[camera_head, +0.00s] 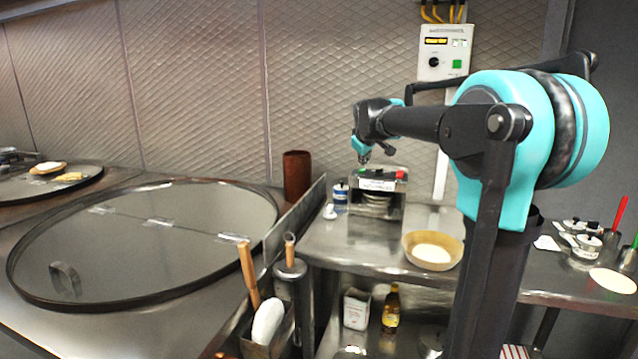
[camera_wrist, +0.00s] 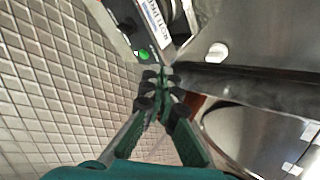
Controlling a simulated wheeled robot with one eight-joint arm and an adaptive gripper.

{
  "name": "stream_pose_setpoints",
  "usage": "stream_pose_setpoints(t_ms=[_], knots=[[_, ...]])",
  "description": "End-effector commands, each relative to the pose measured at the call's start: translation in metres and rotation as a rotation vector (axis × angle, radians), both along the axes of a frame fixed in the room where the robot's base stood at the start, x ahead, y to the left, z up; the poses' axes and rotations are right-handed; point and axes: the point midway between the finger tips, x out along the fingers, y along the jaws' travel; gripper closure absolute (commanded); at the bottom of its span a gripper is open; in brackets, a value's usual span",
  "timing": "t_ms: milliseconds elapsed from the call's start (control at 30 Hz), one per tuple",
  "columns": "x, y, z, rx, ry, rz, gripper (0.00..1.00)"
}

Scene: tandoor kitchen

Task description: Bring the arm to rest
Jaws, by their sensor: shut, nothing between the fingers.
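My gripper (camera_head: 363,157) is at the end of my raised teal and black arm, in the middle of the head view. It is above the steel counter, in front of or over a small clear box (camera_head: 377,205) with a label and a red and a green spot on top. In the wrist view my gripper (camera_wrist: 162,88) has its two fingers together, with nothing visible between them. The gripper appears clear of the counter in the head view. Part of the counter is hidden behind my arm.
A large round steel lid (camera_head: 150,240) lies at left, beside an upright metal divider (camera_head: 296,219). A brown cylinder (camera_head: 297,174) stands behind it. A bowl (camera_head: 433,250) sits on the counter (camera_head: 340,245). A control box (camera_head: 444,52) hangs on the quilted wall (camera_head: 195,90).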

Motion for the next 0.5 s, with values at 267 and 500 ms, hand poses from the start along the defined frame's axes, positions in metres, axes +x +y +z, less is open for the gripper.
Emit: stream_pose_setpoints(t_ms=[267,500], knots=[[-0.031,-0.009,-0.033,0.048,0.036,-0.05,1.0],[-0.074,-0.02,-0.077,0.108,0.083,-0.118,1.0]])
